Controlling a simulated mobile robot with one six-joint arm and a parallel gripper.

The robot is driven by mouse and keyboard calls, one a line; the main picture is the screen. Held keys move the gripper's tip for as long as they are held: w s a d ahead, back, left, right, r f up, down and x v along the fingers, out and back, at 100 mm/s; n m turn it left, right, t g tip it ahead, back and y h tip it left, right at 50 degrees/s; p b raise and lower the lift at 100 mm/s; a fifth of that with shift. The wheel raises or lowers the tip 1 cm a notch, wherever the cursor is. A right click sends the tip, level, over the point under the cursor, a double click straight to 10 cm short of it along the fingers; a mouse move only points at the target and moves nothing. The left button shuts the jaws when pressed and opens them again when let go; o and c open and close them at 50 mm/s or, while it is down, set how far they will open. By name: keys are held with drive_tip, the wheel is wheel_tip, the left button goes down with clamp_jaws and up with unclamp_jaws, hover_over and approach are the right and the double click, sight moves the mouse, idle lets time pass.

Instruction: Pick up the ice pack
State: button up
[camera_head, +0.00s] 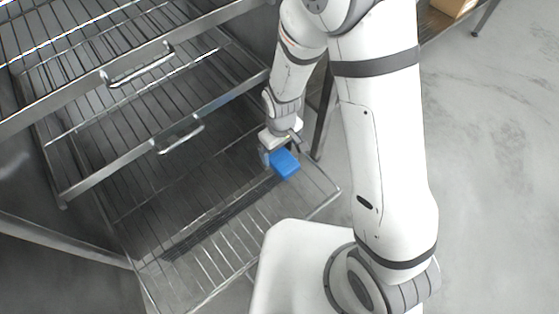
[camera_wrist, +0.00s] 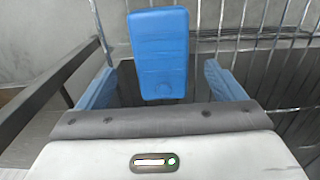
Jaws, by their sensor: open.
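The ice pack (camera_head: 285,164) is a bright blue block on the lowest pulled-out wire rack (camera_head: 225,238), near its right side. It also shows in the wrist view (camera_wrist: 160,50), upright in the picture and a little beyond my fingers. My gripper (camera_head: 279,155) is at the ice pack in the head view. In the wrist view my gripper (camera_wrist: 163,85) is open, with one blue finger on each side and the near end of the ice pack between them. There is a visible gap on both sides. I cannot tell the height of the fingers above the rack.
Two more wire racks with handles, an upper one (camera_head: 137,68) and a middle one (camera_head: 180,136), stand above to the left. A metal post (camera_head: 324,112) stands close to the right of my gripper. Open grey floor (camera_head: 490,190) lies to the right.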

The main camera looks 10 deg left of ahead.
sight(279, 156)
drive_tip(key=f+b, duration=0.1)
drive_tip(key=f, duration=0.1)
drive_tip(key=f+b, duration=0.1)
drive_tip(key=f, duration=0.2)
drive_tip(key=shift+a+f, duration=0.2)
drive_tip(key=shift+f, duration=0.05)
drive_tip(key=shift+w, duration=0.1)
drive_tip(key=c, duration=1.3)
drive_tip(key=shift+r, duration=0.1)
